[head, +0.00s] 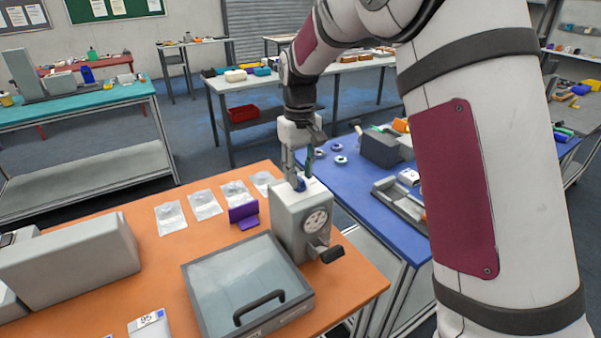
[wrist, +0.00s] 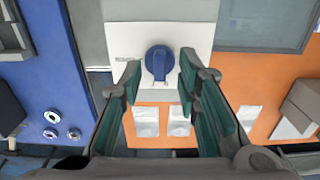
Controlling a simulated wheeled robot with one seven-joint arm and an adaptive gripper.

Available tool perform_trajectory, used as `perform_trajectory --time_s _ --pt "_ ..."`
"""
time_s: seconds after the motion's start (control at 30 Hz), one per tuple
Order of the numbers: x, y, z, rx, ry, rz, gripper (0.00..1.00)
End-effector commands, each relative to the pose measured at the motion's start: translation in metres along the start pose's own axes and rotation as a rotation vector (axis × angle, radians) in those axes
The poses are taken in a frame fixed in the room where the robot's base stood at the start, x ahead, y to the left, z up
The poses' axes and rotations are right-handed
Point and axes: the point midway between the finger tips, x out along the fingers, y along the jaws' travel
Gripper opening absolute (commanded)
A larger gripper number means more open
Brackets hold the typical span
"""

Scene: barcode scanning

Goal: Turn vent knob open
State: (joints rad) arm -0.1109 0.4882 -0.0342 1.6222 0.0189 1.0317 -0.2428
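The vent knob is a round blue knob (wrist: 159,62) with a raised grip bar, on the top face of a white-grey box (wrist: 115,45). In the head view a small part of the knob (head: 299,185) shows under my gripper, on top of the grey box (head: 290,225) with a round dial and a dark-handled lever on its front. My gripper (wrist: 160,76) points down at the knob, its teal-padded fingers apart on either side of it. It is open and holds nothing. Gaps show between pads and knob in the wrist view; the remaining height is hard to tell.
A glass-lidded case (head: 245,280) with a black handle stands beside the box. A purple holder (head: 243,214) and several clear packets (head: 204,204) lie behind on the orange table (head: 150,275). A blue table (head: 345,190) with tools stands to the right.

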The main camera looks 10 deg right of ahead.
Motion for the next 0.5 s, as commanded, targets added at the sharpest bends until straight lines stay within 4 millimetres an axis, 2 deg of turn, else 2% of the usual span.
perform_trajectory --time_s 0.13,0.4,0.43,0.5 --pt "0.008 -0.0001 0.0005 0.0 -0.001 0.0 0.3" --pt "0.0092 0.0002 -0.0001 0.0 0.0 0.0 0.3" --pt "0.0091 0.0001 -0.0001 0.0 0.0 0.0 0.25" --pt "0.0091 0.0002 0.0 0.0 0.0 0.0 0.1"
